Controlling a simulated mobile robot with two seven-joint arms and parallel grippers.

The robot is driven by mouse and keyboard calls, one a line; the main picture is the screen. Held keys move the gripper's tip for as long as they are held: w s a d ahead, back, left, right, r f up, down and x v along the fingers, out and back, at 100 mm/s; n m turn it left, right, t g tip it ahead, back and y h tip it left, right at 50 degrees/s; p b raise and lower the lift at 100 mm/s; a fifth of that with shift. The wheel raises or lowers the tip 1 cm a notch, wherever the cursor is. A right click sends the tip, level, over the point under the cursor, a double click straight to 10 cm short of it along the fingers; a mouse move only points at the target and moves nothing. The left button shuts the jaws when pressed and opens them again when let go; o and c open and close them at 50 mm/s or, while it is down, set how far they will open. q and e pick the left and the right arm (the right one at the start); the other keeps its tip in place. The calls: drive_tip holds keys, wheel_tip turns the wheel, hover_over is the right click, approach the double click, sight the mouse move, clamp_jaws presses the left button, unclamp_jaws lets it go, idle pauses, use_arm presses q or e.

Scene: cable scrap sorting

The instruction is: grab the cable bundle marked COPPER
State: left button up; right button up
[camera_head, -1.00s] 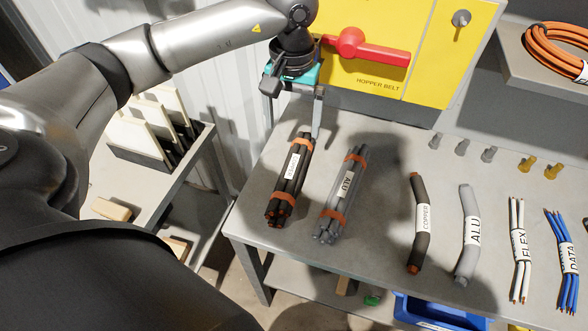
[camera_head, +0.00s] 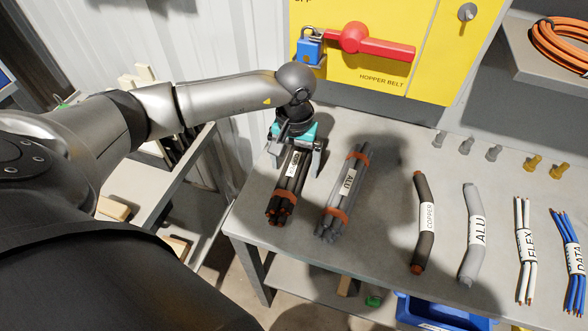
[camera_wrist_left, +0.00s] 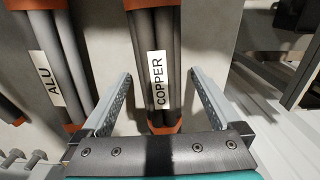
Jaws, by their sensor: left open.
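The COPPER cable bundle (camera_head: 284,199) is dark cable with orange bands and a white label. It lies on the grey bench (camera_head: 385,275) at the left. My left gripper (camera_head: 293,160) is open above its far half, with one finger on each side. In the left wrist view the bundle (camera_wrist_left: 152,35) runs between the open fingers (camera_wrist_left: 160,73), and its COPPER label reads clearly. The gripper body hides the bundle's far end in the head view. My right gripper is not in view.
A grey ALU bundle (camera_head: 345,195) lies close to the right of the COPPER bundle. Single COPPER (camera_head: 426,190) and ALU (camera_head: 472,265) pieces, then FLEX (camera_head: 523,270) and DATA (camera_head: 570,265) wires, lie further right.

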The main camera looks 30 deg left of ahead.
use_arm(q)
clamp_jaws()
idle(0.8)
drive_tip(key=shift+w+r, duration=0.1)
drive_tip(key=shift+w, duration=0.05)
